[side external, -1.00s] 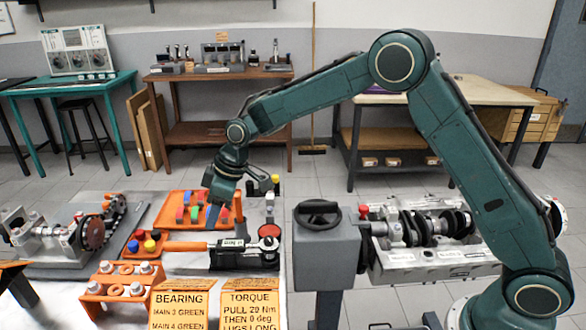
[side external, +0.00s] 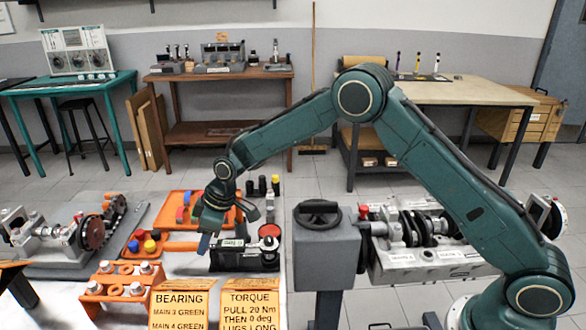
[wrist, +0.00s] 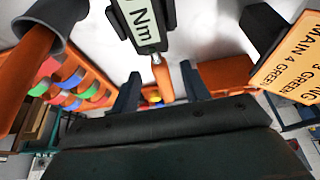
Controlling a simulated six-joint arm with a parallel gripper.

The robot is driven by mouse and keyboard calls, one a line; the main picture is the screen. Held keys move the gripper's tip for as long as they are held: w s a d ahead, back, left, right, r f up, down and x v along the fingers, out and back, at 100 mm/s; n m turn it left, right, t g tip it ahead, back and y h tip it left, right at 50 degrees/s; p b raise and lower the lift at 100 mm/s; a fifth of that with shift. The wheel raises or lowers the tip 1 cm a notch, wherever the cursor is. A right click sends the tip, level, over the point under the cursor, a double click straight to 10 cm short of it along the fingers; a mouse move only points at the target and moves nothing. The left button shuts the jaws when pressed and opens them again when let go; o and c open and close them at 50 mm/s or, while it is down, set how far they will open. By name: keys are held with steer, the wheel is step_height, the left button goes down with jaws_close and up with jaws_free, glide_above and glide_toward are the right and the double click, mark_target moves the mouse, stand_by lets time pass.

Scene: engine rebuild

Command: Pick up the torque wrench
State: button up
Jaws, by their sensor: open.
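The torque wrench has an orange handle (side external: 182,246) lying at the left of a black holder (side external: 228,260), with a pale label reading Nm (side external: 232,242). In the wrist view its orange handle (wrist: 164,82) points down between my fingers, joined by a short silver neck to the dark labelled part. My gripper (side external: 204,243) is low over the wrench, near where the handle meets the dark part. In the wrist view my gripper (wrist: 158,88) is open, one finger on each side of the handle. I cannot tell whether the fingers touch it.
An orange tray (side external: 172,216) with coloured parts lies behind the wrench. A red-topped dial (side external: 269,231) stands right of the label. An orange rack (side external: 122,284) and yellow instruction cards (side external: 180,306) are in front. A grey box with a handwheel (side external: 325,250) stands at right.

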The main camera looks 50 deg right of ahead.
steer(key=shift+x, duration=2.55)
jaws_close()
